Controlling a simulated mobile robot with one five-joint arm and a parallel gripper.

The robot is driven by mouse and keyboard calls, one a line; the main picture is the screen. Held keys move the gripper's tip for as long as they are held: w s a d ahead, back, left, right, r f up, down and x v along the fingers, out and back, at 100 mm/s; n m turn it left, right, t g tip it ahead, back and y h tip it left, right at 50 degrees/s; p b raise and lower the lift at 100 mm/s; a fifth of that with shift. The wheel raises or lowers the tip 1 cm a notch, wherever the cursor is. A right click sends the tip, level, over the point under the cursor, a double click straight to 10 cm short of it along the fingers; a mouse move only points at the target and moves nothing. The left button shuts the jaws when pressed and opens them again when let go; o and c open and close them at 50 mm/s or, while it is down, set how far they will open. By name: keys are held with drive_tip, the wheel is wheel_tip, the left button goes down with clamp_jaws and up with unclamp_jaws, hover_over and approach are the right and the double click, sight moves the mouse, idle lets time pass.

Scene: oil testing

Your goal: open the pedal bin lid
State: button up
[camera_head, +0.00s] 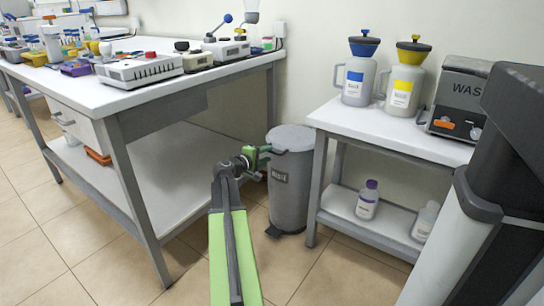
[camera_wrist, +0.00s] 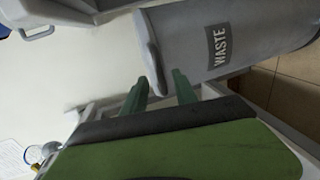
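A grey pedal bin (camera_head: 290,190) stands on the floor between the bench and the side table. Its lid (camera_head: 292,137) looks shut. A dark pedal (camera_head: 273,231) sticks out at its base. In the wrist view the bin (camera_wrist: 195,35) appears turned on its side with a WASTE label, and its lid rim (camera_wrist: 151,55) lies just beyond my fingers. My green gripper (camera_head: 266,154) is at the upper left side of the bin, near the lid's edge. In the wrist view my gripper (camera_wrist: 161,80) has its two fingers apart with nothing between them. Contact with the lid cannot be told.
A long bench (camera_head: 160,93) with instruments is on the left, with a lower shelf. A side table (camera_head: 390,133) on the right holds two jugs and a grey device. Bottles stand on its lower shelf (camera_head: 385,222). The wall is close behind the bin; tiled floor is free in front.

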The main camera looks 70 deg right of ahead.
sight(272, 152)
drive_tip(key=x, duration=0.4)
drive_tip(key=shift+d+b, duration=0.2)
drive_tip(key=shift+b, duration=0.1)
clamp_jaws()
drive_tip(key=shift+s, duration=0.1)
idle(1.0)
